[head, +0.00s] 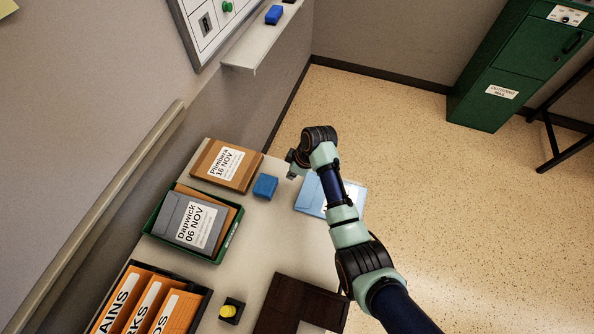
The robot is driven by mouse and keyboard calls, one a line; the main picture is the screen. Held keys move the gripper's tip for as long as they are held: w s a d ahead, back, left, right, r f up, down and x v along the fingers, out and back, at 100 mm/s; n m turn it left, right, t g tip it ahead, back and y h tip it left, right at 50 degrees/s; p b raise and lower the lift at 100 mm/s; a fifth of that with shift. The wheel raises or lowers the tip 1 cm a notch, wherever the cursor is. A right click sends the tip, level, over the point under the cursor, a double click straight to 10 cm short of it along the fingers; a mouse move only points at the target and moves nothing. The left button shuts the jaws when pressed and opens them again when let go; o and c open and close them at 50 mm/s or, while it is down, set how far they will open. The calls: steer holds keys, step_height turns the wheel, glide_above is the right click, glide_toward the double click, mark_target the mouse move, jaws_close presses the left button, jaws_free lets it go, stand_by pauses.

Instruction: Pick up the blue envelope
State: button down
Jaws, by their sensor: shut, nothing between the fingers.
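A pale blue envelope (311,196) lies at the right edge of the table, near its far end. My forearm crosses over it and hides its middle. A label on it shows only in part. My gripper (293,162) is at the end of the arm, above and just left of the envelope's far edge in the picture. It is seen small and partly hidden by my wrist. It is shut and empty, and the envelope is not in it.
A blue block (265,186) lies left of the envelope. A brown envelope (222,166) and a green tray (228,240) holding a grey envelope (190,222) stand further left. Orange binders (143,305), a yellow-topped object (229,311) and a dark brown object (290,305) are nearer.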

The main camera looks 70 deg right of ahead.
mark_target(288, 181)
steer(key=b+x, duration=0.1)
steer(key=x, duration=0.2)
steer(key=shift+s+d+f, duration=0.1)
steer(key=shift+f, duration=0.2)
steer(key=s, duration=0.3)
steer(key=shift+r, duration=0.15)
steer(key=shift+s, duration=0.35)
steer(key=shift+r+p, duration=0.15)
steer(key=shift+p, duration=0.15)
